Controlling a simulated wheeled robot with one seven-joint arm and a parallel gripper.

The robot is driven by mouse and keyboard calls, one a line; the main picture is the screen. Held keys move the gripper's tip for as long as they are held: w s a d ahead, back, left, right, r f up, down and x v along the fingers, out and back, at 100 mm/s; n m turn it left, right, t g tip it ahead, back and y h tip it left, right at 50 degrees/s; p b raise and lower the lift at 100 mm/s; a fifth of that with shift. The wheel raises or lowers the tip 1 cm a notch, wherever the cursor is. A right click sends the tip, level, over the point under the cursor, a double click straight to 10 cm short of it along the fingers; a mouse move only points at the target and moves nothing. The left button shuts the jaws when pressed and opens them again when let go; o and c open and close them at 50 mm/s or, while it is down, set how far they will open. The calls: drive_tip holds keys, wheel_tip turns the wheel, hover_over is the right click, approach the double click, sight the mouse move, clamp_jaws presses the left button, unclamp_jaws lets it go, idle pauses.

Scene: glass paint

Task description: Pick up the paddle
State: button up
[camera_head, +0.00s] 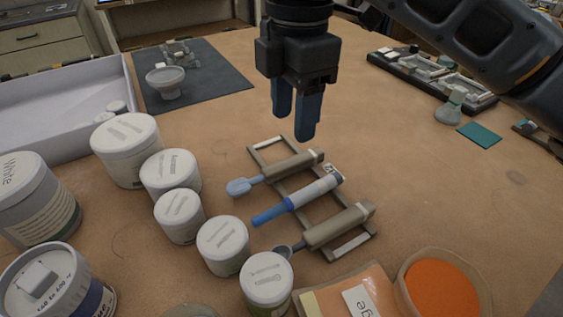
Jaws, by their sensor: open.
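A small rack (353,247) lies on the table and bears three tools side by side. The far tool (287,170) has a grey-brown handle and a light blue rounded scoop-like head. The middle tool (299,199) has a pale handle and a narrow, straight blue end; it looks most like the paddle, though I cannot tell for sure. The near tool (332,226) has a grey-brown handle and a dark spoon-like head. My gripper (294,122) is open and empty, pointing down with blue fingers, above and beyond the far tool.
Several white-lidded jars (223,245) stand close left of the rack. An orange-filled bowl (440,288) and a labelled packet (350,293) are at the front. A grey mat (215,75) and a white tray (60,100) lie behind. The table right of the rack is clear.

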sight(293, 160)
drive_tip(key=shift+s+f, duration=0.2)
drive_tip(key=shift+f, duration=1.05)
drive_tip(key=shift+w+d+f, duration=0.1)
drive_tip(key=shift+f, duration=1.3)
drive_tip(key=shift+w+f, duration=0.1)
drive_tip(key=shift+f, duration=1.25)
drive_tip(key=shift+c, duration=0.4)
clamp_jaws()
